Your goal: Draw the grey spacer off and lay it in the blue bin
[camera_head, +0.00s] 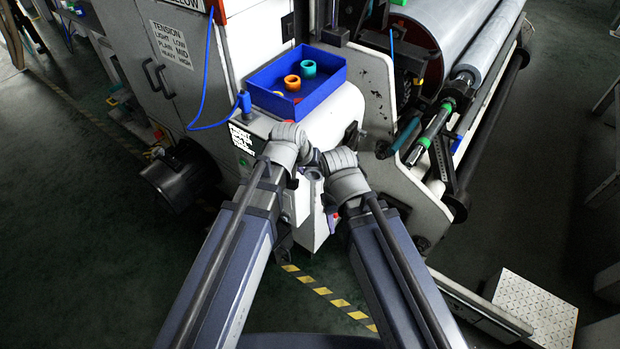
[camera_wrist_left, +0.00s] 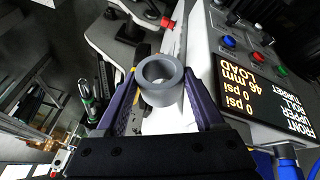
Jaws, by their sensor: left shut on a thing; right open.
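The grey spacer (camera_wrist_left: 162,97) is a thick ring. In the left wrist view my left gripper (camera_wrist_left: 160,75) is shut on it, with a purple finger on each side. In the head view my left gripper (camera_head: 290,142) is mostly hidden by its wrist, just in front of the blue bin (camera_head: 322,96). The bin sits on the white machine housing and holds an orange ring (camera_head: 292,83) and a teal ring (camera_head: 308,69). My right gripper (camera_head: 331,218) is open, lower and to the right, largely hidden by its own arm.
A lit display (camera_wrist_left: 268,95) and coloured buttons (camera_wrist_left: 230,42) are close to the right of my left gripper. A blue hose (camera_head: 205,85) hangs left of the bin. Large rollers (camera_head: 455,40) stand at right.

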